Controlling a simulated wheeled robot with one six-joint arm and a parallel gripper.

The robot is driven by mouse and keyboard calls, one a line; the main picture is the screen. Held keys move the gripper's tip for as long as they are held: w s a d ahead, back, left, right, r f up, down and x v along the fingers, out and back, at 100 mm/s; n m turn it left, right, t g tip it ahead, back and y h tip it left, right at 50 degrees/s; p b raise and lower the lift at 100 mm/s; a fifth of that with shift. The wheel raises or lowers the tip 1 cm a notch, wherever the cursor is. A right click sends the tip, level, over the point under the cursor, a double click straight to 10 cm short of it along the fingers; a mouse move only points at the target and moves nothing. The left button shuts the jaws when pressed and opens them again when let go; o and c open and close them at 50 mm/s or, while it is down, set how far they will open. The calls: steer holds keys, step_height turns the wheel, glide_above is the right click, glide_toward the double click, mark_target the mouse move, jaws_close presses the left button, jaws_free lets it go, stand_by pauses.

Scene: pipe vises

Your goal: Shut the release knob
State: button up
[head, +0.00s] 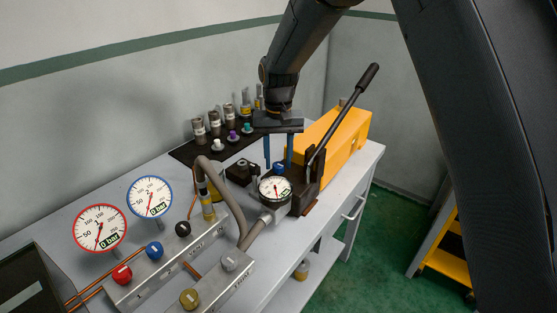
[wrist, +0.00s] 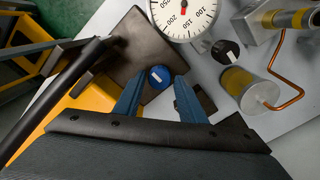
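The likely release knob is a small blue round knob (head: 279,167) on the dark block at the front of the yellow hand pump (head: 343,135). In the wrist view the blue knob (wrist: 160,77) shows a short white mark on its top. My gripper (head: 278,163) points down over the knob. Its two blue fingers are apart and empty. In the wrist view the knob lies between and a little beyond the fingertips (wrist: 157,82). Whether a finger touches it I cannot tell.
The pump's black lever (head: 343,111) rises close beside my gripper. A pressure gauge (head: 275,189) stands just in front of the knob. A grey valve manifold (head: 167,260) with coloured knobs and two larger gauges is at left. Small fittings stand on a black mat (head: 187,153) behind.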

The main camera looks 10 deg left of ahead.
mark_target(278, 165)
steer(key=shift+o, duration=0.7)
steer(key=shift+r+b, duration=1.2)
steer(key=shift+r, duration=2.65)
steer(key=shift+s, duration=0.15)
